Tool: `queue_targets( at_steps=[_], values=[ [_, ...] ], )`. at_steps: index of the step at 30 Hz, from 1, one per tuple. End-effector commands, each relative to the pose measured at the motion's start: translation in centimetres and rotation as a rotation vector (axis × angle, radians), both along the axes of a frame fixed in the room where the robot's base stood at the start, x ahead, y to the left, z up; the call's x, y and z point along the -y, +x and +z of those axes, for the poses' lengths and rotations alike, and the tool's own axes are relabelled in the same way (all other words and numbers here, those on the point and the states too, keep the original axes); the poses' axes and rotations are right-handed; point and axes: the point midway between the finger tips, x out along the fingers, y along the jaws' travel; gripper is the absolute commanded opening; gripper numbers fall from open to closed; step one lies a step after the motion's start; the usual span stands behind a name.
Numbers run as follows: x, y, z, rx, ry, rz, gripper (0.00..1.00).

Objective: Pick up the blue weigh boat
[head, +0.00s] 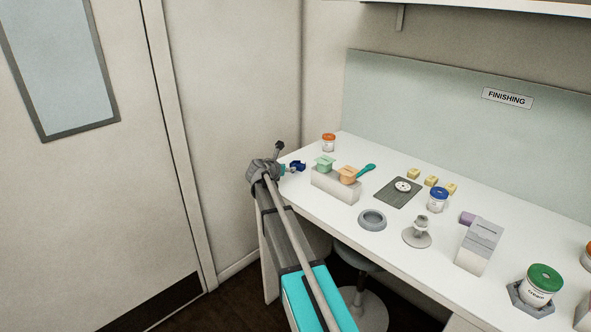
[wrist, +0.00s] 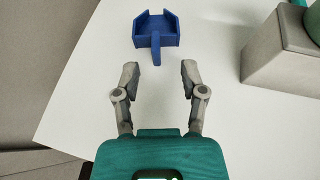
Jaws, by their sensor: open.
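The blue weigh boat (wrist: 156,33) lies on the white table near its left end, a small open tray with a narrow handle pointing toward my gripper in the wrist view. It also shows in the head view (head: 298,165), partly beside my wrist. My gripper (wrist: 158,78) is open and empty, its two fingers spread on either side of the handle's line. The handle's tip lies close to the level of the fingertips in the wrist picture. I cannot tell the height of the fingers above the table.
An orange-lidded jar (head: 328,142) stands behind. The table's left edge is close to the boat.

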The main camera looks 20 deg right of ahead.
Motion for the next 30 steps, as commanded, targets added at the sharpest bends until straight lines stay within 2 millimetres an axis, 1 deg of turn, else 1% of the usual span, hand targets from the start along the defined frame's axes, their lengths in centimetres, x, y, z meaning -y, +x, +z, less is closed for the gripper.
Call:
queue_targets(
  at_steps=[5, 10, 15, 19, 30],
  values=[
    [1.0, 0.9, -0.6, -0.001, 0.0, -0.002, 0.54],
    [2.3, 2.2, -1.3, 0.0, 0.0, -0.001, 0.54],
    [3.6, 2.8, -1.9, 0.001, 0.002, -0.002, 0.54],
    [3.9, 2.9, -1.9, 0.0, 0.001, -0.001, 0.54],
    [3.8, 2.9, -1.9, 0.0, 0.0, -0.001, 0.54]
  ],
)
